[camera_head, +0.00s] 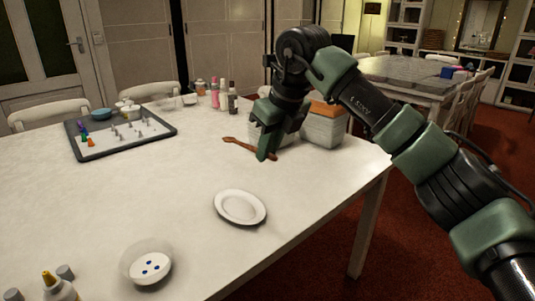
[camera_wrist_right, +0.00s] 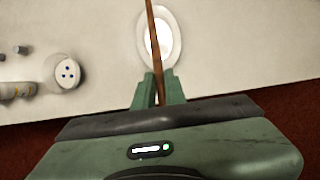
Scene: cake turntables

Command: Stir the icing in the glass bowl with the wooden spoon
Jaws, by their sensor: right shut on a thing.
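The wooden spoon (camera_head: 237,145) is long and brown, on the far right part of the table. My right gripper (camera_head: 267,156) points down and is shut on it; whether the spoon touches the table I cannot tell. In the right wrist view the spoon (camera_wrist_right: 152,25) runs up from between the fingertips (camera_wrist_right: 158,88), across the line of sight to the plate. The glass bowl (camera_head: 129,256) stands near the front of the table, with white icing (camera_head: 150,268) and several blue dots in it. The bowl also shows at left in the wrist view (camera_wrist_right: 58,76). My left gripper is not in view.
A white plate (camera_head: 240,207) lies between the spoon and the bowl. White and wooden boxes (camera_head: 322,130) stand just behind my right gripper. Several bottles (camera_head: 223,95) and a dark tray (camera_head: 165,131) of small nozzles are farther back. A yellow-tipped bottle (camera_head: 60,288) is front left.

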